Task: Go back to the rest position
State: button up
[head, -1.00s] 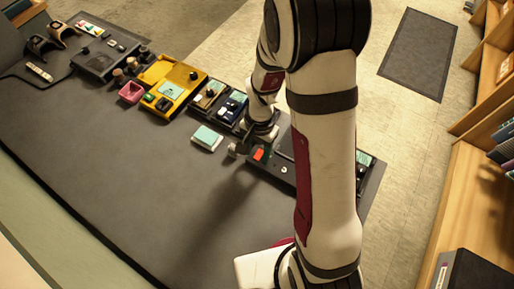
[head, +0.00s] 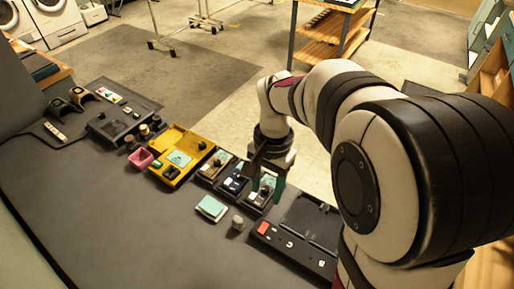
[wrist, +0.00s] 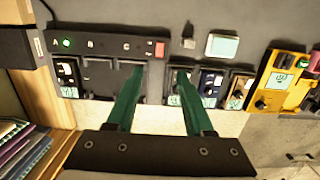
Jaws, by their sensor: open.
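My gripper (head: 266,184) hangs over the right end of the row of small modules, its jaws pointing down. In the wrist view its two green fingers (wrist: 160,78) are apart, with nothing held between them. Beyond the fingers is a black panel (wrist: 98,52) with lettered marks, a green light near A and a red button (wrist: 160,49). One module (wrist: 67,72) sits in its leftmost bay; the middle bays look empty. The panel also shows in the head view (head: 290,246), partly hidden by my arm.
Small modules (head: 233,184) stand left of the panel, beside a yellow tray (head: 183,147). A pale green pad (head: 211,208) and a grey knob (head: 238,223) lie in front.

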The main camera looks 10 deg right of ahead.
jog(key=s+a+r+n, duration=0.1)
jog(key=s, duration=0.8)
jog(key=s+a+r+n+y, duration=0.1)
jog(key=s+a+n, duration=0.1)
jog(key=s, duration=0.8)
jog(key=shift+r+t, duration=0.3)
jog(key=shift+r, duration=0.1)
jog(key=shift+w, duration=0.1)
